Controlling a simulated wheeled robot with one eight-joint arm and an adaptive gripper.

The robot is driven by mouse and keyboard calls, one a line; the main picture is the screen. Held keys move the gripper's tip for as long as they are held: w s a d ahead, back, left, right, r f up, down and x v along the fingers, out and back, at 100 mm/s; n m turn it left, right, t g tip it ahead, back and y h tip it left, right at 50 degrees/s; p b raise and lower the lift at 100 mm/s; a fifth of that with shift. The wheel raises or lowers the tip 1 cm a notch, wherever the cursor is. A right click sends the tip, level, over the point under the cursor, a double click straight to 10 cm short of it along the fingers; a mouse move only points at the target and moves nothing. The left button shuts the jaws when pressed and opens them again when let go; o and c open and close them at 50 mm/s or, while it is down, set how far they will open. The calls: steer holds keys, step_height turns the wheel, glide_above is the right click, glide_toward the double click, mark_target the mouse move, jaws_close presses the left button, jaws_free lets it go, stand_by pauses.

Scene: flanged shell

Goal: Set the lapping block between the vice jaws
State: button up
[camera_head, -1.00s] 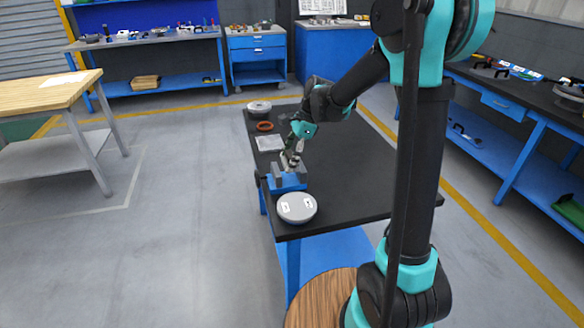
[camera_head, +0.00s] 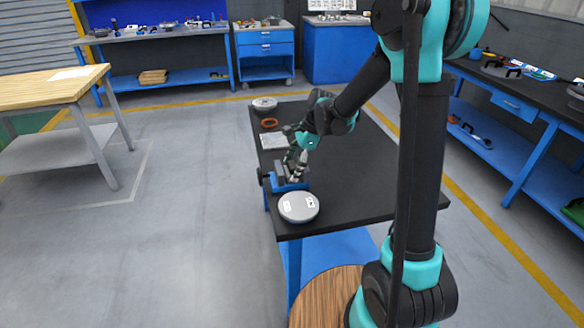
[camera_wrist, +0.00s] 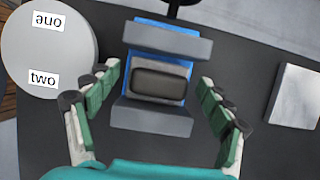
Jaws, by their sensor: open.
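The vice (camera_wrist: 152,120) has two grey jaws on a blue body, and it stands at the near left of the black table in the head view (camera_head: 289,187). The dark, rounded lapping block (camera_wrist: 158,83) lies in the gap between the jaws in the wrist view. Whether it touches either jaw I cannot tell. My gripper (camera_wrist: 158,75) is open, its green-padded fingers spread to the left and right of the vice and clear of the block. In the head view my gripper (camera_head: 297,164) is low over the vice and hides the block.
A round grey disc (camera_head: 299,207) with two white labels lies close beside the vice. A pale square plate (camera_head: 273,141), an orange ring (camera_head: 269,123) and another round part (camera_head: 264,104) lie farther back. The black table's (camera_head: 370,185) right half is clear.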

steer(key=shift+r, duration=0.1)
steer(key=v, duration=1.2)
steer(key=s+d+f+n+t+h, duration=0.1)
steer(key=s+d+f+n, duration=0.3)
steer(key=s+d+n, duration=0.1)
steer(key=s+d+f+n+t+h, duration=0.2)
steer(key=s+d+f+n, duration=0.2)
steer(key=s+d, duration=0.3)
steer(key=s+d+f+n+t+h, duration=0.1)
steer(key=s+d+f+n+t, duration=0.1)
steer(key=s+d+f+n, duration=0.3)
steer(key=shift+s+d+f+n, duration=0.15)
steer(key=shift+s+d, duration=0.2)
steer(key=shift+s, duration=0.25)
steer(key=shift+s+d+r+n, duration=0.1)
steer(key=shift+s+d, duration=0.3)
steer(key=shift+s, duration=0.15)
steer(key=shift+s+d+f+n, duration=0.15)
steer(key=shift+s+d, duration=0.2)
steer(key=shift+s, duration=0.25)
